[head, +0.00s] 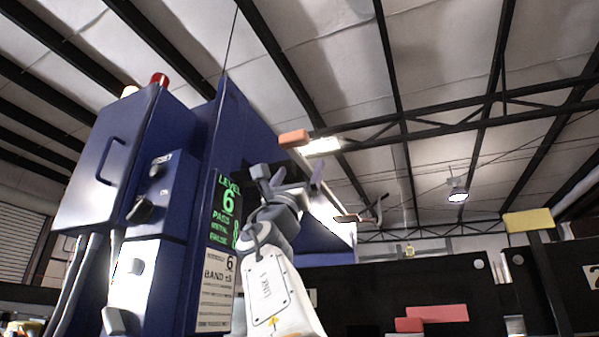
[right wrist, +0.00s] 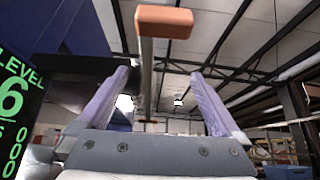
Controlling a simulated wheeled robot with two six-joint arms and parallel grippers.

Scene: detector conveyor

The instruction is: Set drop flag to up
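An orange block (head: 293,138) shows at the upper middle of the head view, above my right gripper; I cannot tell for certain whether it is the drop flag. In the right wrist view the orange block (right wrist: 165,22) sits at the top of a thin grey post (right wrist: 146,75), seen between and beyond the fingers. My right gripper (head: 291,180) points up beside the blue machine. Its two pale purple fingers (right wrist: 160,98) are spread wide with nothing between them in contact. My left gripper is not in the views.
The blue machine (head: 255,135) stands close on the left with a green display (head: 225,213) reading LEVEL 6 and a label panel (head: 215,288). A blue cabinet (head: 105,160) has a handle and a red lamp (head: 159,79). A yellow plate (head: 528,220) stands on a dark post at right.

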